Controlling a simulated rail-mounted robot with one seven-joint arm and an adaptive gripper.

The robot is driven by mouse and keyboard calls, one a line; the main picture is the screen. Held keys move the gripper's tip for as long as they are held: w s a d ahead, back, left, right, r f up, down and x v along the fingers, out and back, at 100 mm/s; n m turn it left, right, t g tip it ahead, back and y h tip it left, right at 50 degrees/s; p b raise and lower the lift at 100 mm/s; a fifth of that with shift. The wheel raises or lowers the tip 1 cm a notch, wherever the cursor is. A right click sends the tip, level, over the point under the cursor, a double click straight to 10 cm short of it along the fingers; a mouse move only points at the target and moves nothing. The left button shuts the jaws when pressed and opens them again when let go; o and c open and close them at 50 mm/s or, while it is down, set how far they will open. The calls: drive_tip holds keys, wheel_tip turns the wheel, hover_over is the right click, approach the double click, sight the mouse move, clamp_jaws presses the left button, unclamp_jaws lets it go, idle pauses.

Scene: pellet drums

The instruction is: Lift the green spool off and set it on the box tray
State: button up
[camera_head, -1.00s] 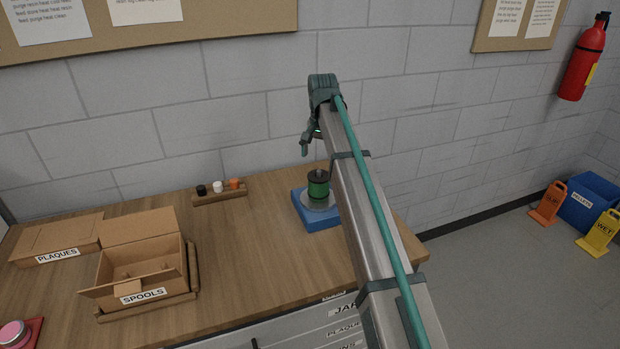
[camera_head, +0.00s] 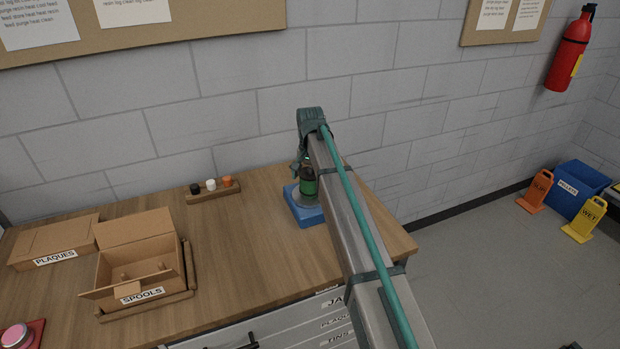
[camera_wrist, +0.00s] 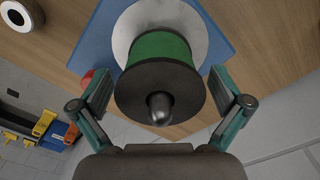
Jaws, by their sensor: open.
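The green spool (camera_wrist: 162,48) has dark flanges and stands on a round metal plate on a blue base (camera_head: 303,214). A rounded metal peg tip (camera_wrist: 159,105) shows at the centre of its near flange in the wrist view. In the head view the spool (camera_head: 308,187) is partly hidden by my arm. My gripper (camera_wrist: 159,88) is open, with one finger on each side of the spool's near flange; I cannot tell whether they touch it. In the head view my gripper (camera_head: 297,170) is just above the spool. The open cardboard box labelled SPOOLS (camera_head: 112,277) sits on a wooden tray (camera_head: 188,262) at left.
A closed PLAQUES box (camera_head: 50,239) lies behind left of the SPOOLS box. A small rack (camera_head: 214,195) with black, white and orange pieces stands near the wall. A pink button (camera_head: 14,336) is at front left. The tabletop between box and blue base is clear.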

drive_tip(key=shift+f, duration=0.5)
drive_tip(key=c, duration=1.3)
drive_tip(key=shift+r, duration=0.15)
